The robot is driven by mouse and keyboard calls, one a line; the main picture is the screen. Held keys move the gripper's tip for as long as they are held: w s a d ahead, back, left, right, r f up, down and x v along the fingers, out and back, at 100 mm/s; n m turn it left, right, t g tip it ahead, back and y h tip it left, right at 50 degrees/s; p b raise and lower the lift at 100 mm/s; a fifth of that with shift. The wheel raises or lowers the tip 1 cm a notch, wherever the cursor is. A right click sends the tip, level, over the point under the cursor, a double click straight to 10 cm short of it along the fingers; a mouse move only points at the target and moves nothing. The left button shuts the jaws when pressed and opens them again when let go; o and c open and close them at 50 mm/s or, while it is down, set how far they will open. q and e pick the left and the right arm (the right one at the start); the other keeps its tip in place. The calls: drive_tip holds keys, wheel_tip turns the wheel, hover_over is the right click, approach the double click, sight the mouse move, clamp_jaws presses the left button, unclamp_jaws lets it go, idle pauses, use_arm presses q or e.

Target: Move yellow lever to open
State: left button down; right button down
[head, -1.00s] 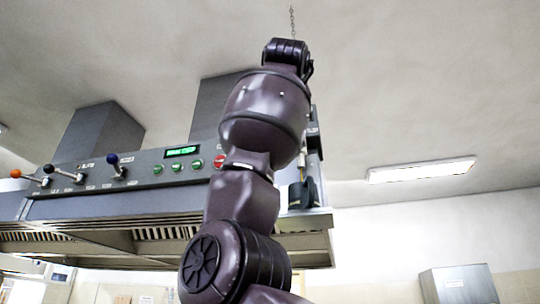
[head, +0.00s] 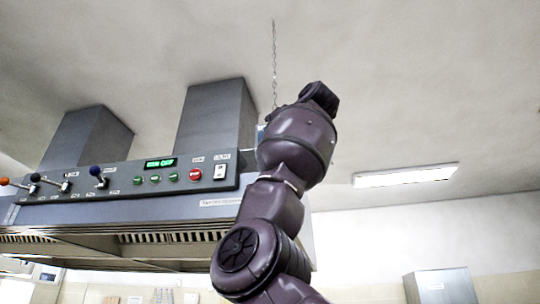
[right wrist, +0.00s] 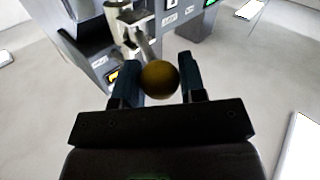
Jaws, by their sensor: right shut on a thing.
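The yellow lever's ball knob (right wrist: 160,80) sits between the fingers of my right gripper (right wrist: 161,84) in the right wrist view. My right gripper is shut on it. The lever's metal stem and bracket (right wrist: 128,25) rise behind the knob towards the grey panel. In the head view my right arm stands in front of the panel's right end, and I cannot make out the yellow lever there. My left gripper is in neither view.
The hood's control panel (head: 130,182) carries an orange-knobbed lever (head: 5,181), a black one (head: 36,177) and a blue one (head: 95,170), a green display (head: 161,163), several buttons and a white switch (head: 220,172). A chain (head: 274,65) hangs from the ceiling.

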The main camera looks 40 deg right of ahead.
drive_tip(key=shift+s+d+r+y, duration=0.1)
drive_tip(key=shift+s+d+y, duration=0.05)
drive_tip(key=shift+y, duration=0.15)
drive_tip(key=c, duration=0.7)
unclamp_jaws()
drive_tip(key=shift+d, duration=0.1)
drive_tip(key=shift+n, duration=0.3)
drive_tip(key=shift+s, duration=0.4)
drive_tip(key=s+b, duration=0.1)
drive_tip(key=s, duration=0.2)
drive_tip(key=s+a, duration=0.1)
drive_tip(key=s, duration=0.2)
drive_tip(key=s+b, duration=0.1)
drive_tip(key=s, duration=0.3)
drive_tip(key=shift+a+b, duration=0.25)
drive_tip(key=shift+b, duration=0.05)
drive_tip(key=shift+w, duration=0.1)
